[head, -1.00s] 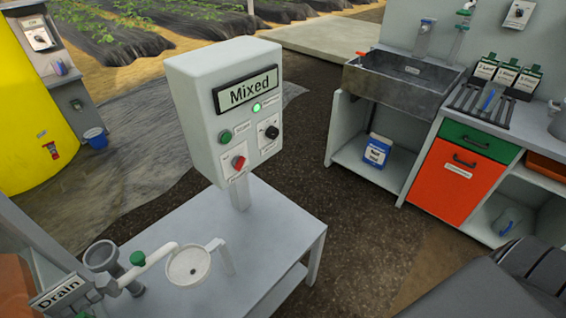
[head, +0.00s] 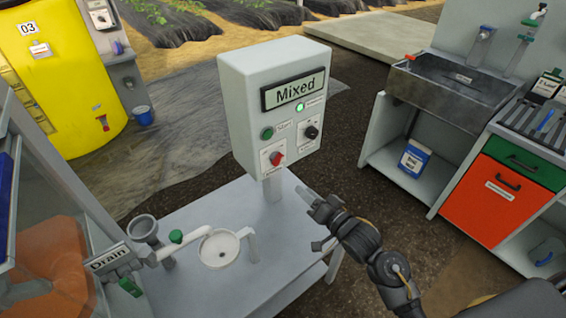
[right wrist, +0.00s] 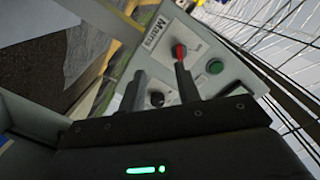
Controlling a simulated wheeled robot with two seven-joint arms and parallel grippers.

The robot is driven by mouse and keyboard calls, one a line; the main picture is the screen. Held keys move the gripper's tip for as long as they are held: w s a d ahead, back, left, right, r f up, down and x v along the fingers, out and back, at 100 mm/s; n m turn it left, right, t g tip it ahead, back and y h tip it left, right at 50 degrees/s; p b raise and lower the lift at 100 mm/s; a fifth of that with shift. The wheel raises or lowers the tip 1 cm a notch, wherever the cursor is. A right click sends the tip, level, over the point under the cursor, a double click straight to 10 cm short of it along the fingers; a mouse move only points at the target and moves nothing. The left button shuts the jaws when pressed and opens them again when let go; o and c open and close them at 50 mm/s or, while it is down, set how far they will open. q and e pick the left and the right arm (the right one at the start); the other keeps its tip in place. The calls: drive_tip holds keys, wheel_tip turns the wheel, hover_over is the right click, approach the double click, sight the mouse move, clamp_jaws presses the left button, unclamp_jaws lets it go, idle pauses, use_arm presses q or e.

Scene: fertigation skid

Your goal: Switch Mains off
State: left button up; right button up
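The Mains switch is a red knob (head: 277,159) on a white plate, low on the front of the grey control box (head: 240,120). The box display reads "Mixed" and a green lamp (head: 299,107) is lit. In the right wrist view the red knob (right wrist: 180,51) shows beside the "Mains" label, just beyond one fingertip. My right gripper (head: 309,219) is open and empty, below and right of the box, apart from the knob. In the right wrist view its two fingers (right wrist: 160,70) are spread, with a black knob (right wrist: 157,99) seen between them. My left gripper is not in view.
A green Start button (head: 267,133) and a black knob (head: 311,131) are near the red knob. A sink cabinet (head: 440,90) stands at right.

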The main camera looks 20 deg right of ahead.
sight(280, 161)
drive_tip(key=shift+t+y, duration=0.3)
drive_tip(key=w+a+r, duration=0.1)
drive_tip(key=w, duration=0.2)
drive_tip(key=w+a+r+p, duration=0.1)
drive_tip(key=w+a, duration=0.1)
drive_tip(key=w, duration=0.1)
drive_tip(key=w+a+r, duration=0.1)
drive_tip(key=w, duration=0.3)
drive_tip(key=shift+a+r+p, duration=0.15)
drive_tip(key=shift+a+p, duration=0.05)
drive_tip(key=shift+p, duration=0.1)
clamp_jaws()
